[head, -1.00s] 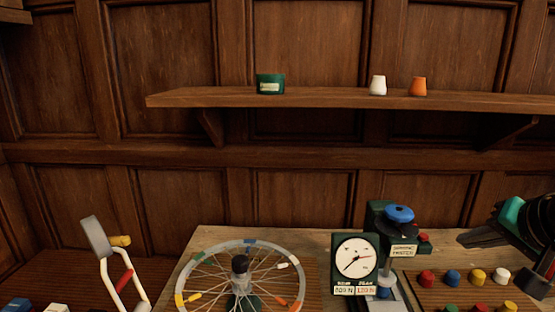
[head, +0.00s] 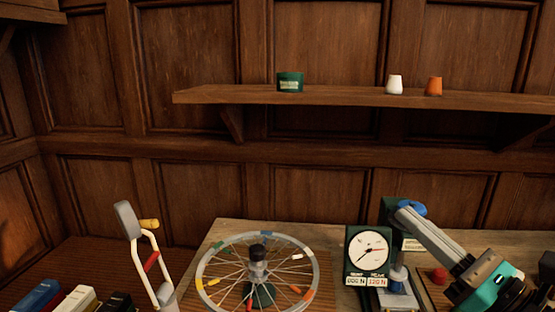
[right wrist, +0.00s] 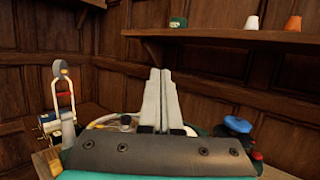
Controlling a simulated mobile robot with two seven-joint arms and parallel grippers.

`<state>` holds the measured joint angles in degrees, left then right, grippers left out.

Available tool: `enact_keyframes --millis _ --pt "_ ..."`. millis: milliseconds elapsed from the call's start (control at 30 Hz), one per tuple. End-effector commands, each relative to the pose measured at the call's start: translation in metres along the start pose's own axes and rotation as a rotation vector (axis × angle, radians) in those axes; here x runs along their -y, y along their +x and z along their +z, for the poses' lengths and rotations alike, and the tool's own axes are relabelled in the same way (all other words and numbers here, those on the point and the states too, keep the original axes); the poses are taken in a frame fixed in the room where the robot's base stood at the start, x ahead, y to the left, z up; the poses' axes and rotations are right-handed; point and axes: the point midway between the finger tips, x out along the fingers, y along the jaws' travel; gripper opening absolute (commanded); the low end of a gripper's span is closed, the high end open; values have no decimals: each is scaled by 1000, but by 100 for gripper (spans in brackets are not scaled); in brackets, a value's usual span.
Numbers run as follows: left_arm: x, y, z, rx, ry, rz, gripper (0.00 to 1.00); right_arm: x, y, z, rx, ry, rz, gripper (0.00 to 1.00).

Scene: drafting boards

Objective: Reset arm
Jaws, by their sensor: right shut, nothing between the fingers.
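My right gripper (head: 402,214) reaches in from the lower right of the head view, with its grey fingers together and empty. Its tips point up and left, in front of part of the blue knob (head: 415,207) of the dial press; I cannot tell whether they touch. My left gripper is not in view.
A spoked wheel on a stand (head: 314,262) and a dial gauge (head: 368,250) are on the bench. A white-framed device (head: 140,245) stands at left. A red peg (head: 439,274) shows beside my arm. The shelf (head: 235,96) holds a green container (head: 290,83) and white and orange cups.

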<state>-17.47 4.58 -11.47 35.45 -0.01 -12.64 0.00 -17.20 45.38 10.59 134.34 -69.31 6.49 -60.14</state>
Motion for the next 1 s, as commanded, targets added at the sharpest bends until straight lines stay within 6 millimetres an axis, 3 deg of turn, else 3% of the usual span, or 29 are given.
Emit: enact_keyframes --millis 133,233,367,467,567,700,800,933,967,1000 --pt "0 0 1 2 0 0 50 35 -18 -7 148 496 -263 0" --pt "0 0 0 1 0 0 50 57 -39 -29 237 817 -452 0" --pt "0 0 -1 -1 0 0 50 75 -75 -77 344 1217 -723 0" --pt "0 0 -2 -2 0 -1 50 72 -107 -123 418 1505 -952 0" --pt "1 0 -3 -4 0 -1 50 51 -140 -171 481 1763 -1203 0" --pt "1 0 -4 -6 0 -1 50 0 -182 -227 543 2043 -1564 0" --pt "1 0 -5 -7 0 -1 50 -41 -203 -252 564 2172 -1800 0" --pt "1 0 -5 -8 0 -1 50 -95 -225 -270 566 2273 -2086 0" --pt "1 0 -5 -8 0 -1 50 -107 -229 -273 -546 -2218 2086 0" --pt "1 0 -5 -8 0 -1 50 -124 -235 -275 -515 -2137 2076 0"
